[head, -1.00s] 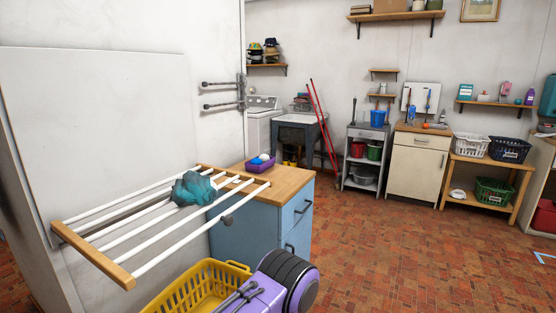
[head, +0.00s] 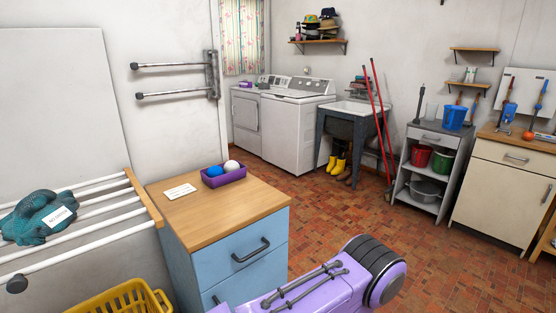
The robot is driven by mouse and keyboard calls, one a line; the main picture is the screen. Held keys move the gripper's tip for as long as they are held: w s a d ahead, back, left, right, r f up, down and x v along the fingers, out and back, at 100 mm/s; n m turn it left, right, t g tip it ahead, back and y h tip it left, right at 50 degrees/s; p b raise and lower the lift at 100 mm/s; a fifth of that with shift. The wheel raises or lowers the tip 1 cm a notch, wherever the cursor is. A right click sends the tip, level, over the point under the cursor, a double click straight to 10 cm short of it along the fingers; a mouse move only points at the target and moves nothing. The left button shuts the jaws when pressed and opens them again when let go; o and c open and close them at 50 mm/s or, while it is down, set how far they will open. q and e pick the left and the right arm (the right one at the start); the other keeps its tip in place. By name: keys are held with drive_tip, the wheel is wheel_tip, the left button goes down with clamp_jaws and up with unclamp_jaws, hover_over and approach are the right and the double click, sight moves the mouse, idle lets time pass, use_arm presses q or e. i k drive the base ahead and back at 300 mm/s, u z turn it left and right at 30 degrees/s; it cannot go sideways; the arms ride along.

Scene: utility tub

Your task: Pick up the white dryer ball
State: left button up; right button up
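The white dryer ball (head: 232,166) sits in a small purple tray (head: 224,177) on the wooden top of a blue cabinet (head: 236,250). A blue ball (head: 214,171) lies beside it on the left in the same tray. A purple arm link of mine shows at the bottom, in front of the cabinet. Neither of my grippers is in view.
A white card (head: 181,191) lies left of the tray. A drying rack (head: 100,205) with a teal cloth (head: 38,216) stands left of the cabinet, above a yellow basket (head: 122,298). The brick floor to the right of the cabinet is open.

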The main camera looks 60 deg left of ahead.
sight(231, 166)
drive_tip(key=i, duration=1.4)
drive_tip(key=u, duration=3.85)
